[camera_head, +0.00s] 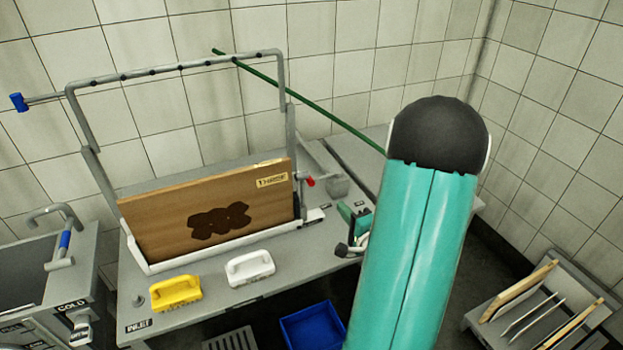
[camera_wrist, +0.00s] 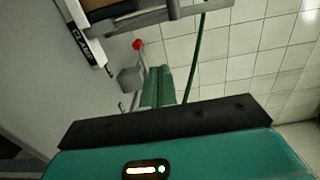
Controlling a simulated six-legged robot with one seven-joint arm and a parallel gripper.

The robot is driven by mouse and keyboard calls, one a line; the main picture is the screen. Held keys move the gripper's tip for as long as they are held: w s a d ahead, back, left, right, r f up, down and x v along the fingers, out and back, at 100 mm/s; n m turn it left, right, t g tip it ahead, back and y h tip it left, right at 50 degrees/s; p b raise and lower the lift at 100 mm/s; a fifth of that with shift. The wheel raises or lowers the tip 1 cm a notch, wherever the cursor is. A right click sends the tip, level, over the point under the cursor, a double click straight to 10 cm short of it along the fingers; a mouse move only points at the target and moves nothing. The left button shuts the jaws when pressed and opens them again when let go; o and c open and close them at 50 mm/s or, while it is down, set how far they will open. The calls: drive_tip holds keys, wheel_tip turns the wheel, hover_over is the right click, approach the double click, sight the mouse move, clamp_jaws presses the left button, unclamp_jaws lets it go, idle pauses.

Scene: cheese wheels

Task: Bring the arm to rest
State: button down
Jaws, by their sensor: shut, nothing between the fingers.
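My gripper (camera_wrist: 160,86) shows in the wrist view as two green fingers side by side, shut and empty, beyond the black edge of my teal hand. In the head view my teal arm with its dark rounded joint stands upright at the right of the middle and hides most of the hand. Small green and dark parts show just left of the arm, above the right end of the bench; I cannot tell there which are the gripper's. The fingers seem to hold nothing, and whether they touch anything is unclear.
A stained wooden board (camera_head: 218,212) stands in a white tray under a metal frame (camera_head: 180,68) on the grey bench (camera_head: 205,282). Yellow (camera_head: 176,293) and white (camera_head: 250,268) handled blocks lie in front. A green hose (camera_head: 310,103) runs behind my arm. A rack (camera_head: 540,305) stands lower right.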

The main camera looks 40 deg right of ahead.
drive_tip(key=w+a+r+n+g, duration=0.3)
drive_tip(key=a+r+n, duration=0.2)
drive_tip(key=a+n, duration=0.15)
drive_tip(key=w+a+r+n+g, duration=0.4)
drive_tip(key=a+r+n, duration=0.1)
drive_tip(key=a+r, duration=0.15)
drive_tip(key=s+a+r+n+g+y, duration=0.2)
drive_tip(key=s+a+n, duration=0.2)
drive_tip(key=s+a, duration=0.3)
drive_tip(key=s+a+r+n+g+y, duration=0.2)
drive_tip(key=s+a+n, duration=0.3)
drive_tip(key=a, duration=0.8)
drive_tip(key=s, duration=0.2)
drive_tip(key=shift+s+a+g, duration=0.25)
drive_tip(key=shift+s+g, duration=0.15)
drive_tip(key=shift+r, duration=0.1)
